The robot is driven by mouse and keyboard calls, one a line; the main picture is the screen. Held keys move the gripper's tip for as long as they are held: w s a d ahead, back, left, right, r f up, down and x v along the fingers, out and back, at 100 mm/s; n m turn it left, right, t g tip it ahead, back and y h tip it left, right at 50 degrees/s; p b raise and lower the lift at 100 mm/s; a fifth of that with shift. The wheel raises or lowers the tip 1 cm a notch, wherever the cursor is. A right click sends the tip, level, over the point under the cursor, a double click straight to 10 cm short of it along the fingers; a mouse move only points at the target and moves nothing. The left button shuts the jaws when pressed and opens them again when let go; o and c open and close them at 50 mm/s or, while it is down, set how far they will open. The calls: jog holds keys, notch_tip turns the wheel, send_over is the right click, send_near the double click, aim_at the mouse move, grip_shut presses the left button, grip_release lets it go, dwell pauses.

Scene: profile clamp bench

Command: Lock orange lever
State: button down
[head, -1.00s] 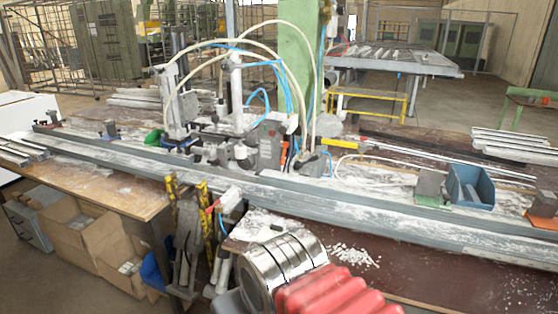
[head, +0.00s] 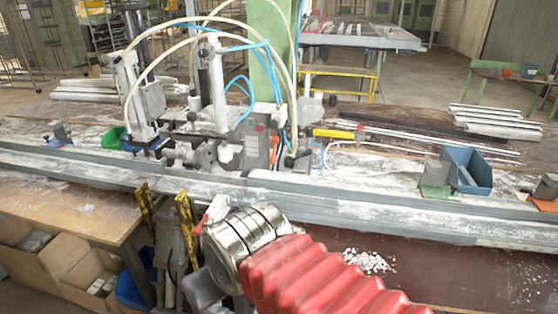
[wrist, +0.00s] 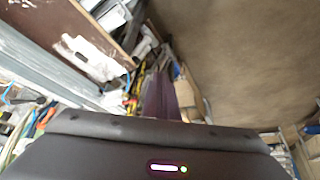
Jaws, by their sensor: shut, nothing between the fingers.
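The clamp unit (head: 225,150) stands behind the long grey profile rail (head: 350,195). My gripper (wrist: 162,85) shows in the wrist view as dark fingers, closed together and empty, pointing over the bench edge and floor. In the head view my silver wrist and red sleeve are in front of the rail; the fingers are hidden there. My gripper appears apart from the orange part.
White hoses and blue tubes (head: 245,90) arch over the clamp unit. A blue bin (head: 468,172) stands at the right on the bench. Cardboard boxes (head: 90,270) are below at left.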

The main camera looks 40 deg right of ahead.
jog(key=shift+w, duration=0.15)
jog(key=w+d+m+t+y, duration=0.1)
jog(key=w+d+m+y, duration=0.2)
jog(key=w+d+m, duration=0.5)
jog(key=w+d+m+y, duration=0.35)
jog(key=w+d, duration=0.55)
jog(key=w, duration=0.5)
jog(key=d+f+m+t+h, duration=0.1)
jog(key=d+f+m+t, duration=0.1)
jog(key=d, duration=0.9)
jog(key=w+d+f+m+t+h, duration=0.1)
jog(key=d+f+m+t, duration=0.1)
jog(key=d, duration=0.9)
jog(key=w+d+f+m+t+h, duration=0.1)
jog(key=d+m+t, duration=0.3)
jog(key=d, duration=0.7)
jog(key=shift+d+f+m+h, duration=0.2)
jog(key=shift+f+m, duration=0.25)
jog(key=shift+m, duration=0.1)
jog(key=shift+d+f+m+h, duration=0.15)
jog(key=shift+d+f+m, duration=0.05)
jog(key=shift+f+m, duration=0.25)
jog(key=shift+w, duration=0.1)
jog(key=shift+w+a, duration=0.1)
